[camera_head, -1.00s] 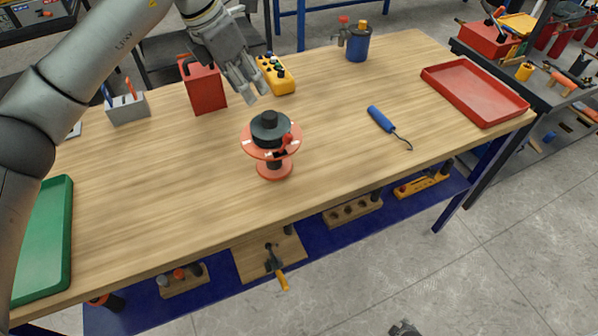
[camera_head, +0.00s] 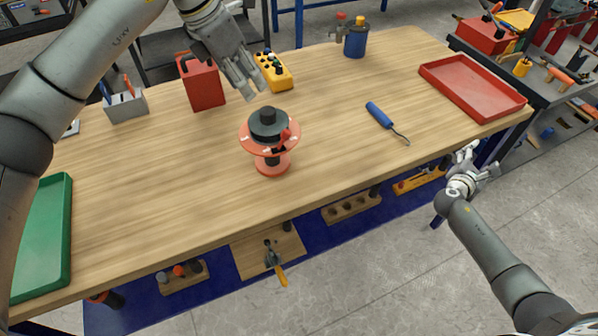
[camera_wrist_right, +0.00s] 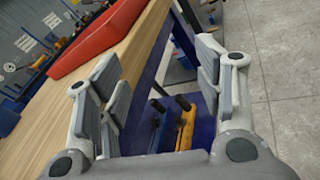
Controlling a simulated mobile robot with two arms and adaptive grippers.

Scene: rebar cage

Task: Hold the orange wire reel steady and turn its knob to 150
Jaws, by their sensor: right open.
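The orange wire reel (camera_head: 257,143) stands upright on the wooden bench, on a round orange foot. A dark round knob (camera_head: 267,118) sits on top, and a small red handle or marker is at its right side. White marks show on the orange disc; any numbers are too small to read. My left gripper (camera_head: 246,84) is above and behind the reel, apart from it; its finger gap is unclear. My right gripper (camera_head: 481,160) is open and empty beyond the bench's front right edge, far from the reel. Its spread fingers also show in the right wrist view (camera_wrist_right: 158,80).
A blue-handled hook tool (camera_head: 380,116) lies right of the reel. A red tray (camera_head: 477,107) is at the right, a green tray (camera_head: 42,238) at the left. A red canister (camera_head: 203,88) and yellow control box (camera_head: 276,72) stand behind. The bench front around the reel is clear.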

